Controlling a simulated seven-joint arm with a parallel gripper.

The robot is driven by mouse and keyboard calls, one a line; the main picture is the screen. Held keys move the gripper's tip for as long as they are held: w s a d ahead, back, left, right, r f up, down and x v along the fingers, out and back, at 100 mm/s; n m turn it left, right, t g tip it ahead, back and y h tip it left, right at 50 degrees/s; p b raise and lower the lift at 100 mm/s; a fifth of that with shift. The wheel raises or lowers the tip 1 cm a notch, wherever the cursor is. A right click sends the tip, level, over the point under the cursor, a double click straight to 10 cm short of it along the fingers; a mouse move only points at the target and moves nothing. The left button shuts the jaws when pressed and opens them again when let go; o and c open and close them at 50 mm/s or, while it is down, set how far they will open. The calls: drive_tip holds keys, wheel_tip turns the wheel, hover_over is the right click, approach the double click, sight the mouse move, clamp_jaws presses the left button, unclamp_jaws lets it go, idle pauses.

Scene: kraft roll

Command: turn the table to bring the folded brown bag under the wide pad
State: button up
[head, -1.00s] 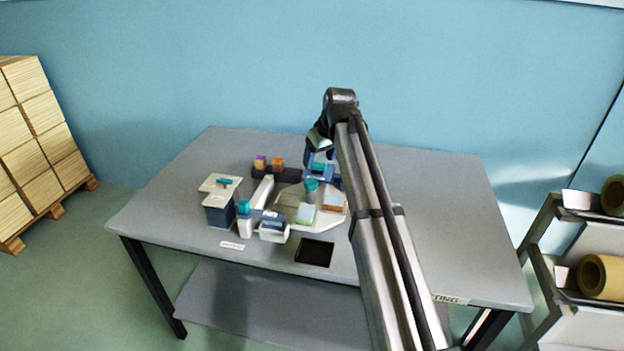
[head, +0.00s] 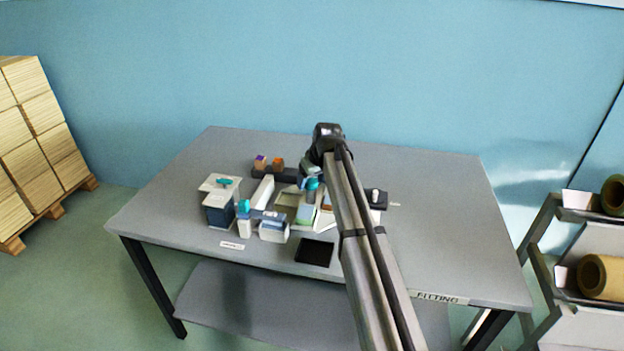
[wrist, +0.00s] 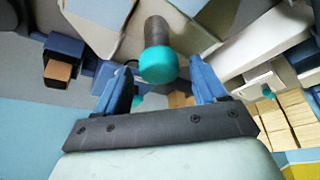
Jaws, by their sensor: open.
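My gripper (wrist: 163,88) is open, with its two blue fingers on either side of a teal knob (wrist: 160,65) on a dark post; I cannot tell whether they touch it. In the head view the teal knob (head: 312,184) stands over the pale turning table (head: 325,224), just below my gripper's dark wrist. A small brown piece (head: 327,202), perhaps the folded bag, lies on the table's right part, partly hidden by my arm. A pale green block (head: 304,213) is left of it. I cannot tell which part is the wide pad.
A dark blue box with a white top (head: 219,206) and a teal-capped white post (head: 244,222) stand at left. A black tray (head: 314,252) lies in front. A dark rack with small blocks (head: 276,172) is behind. The bench's right side (head: 455,220) is clear.

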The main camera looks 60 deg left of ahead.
clamp_jaws()
idle(0.7)
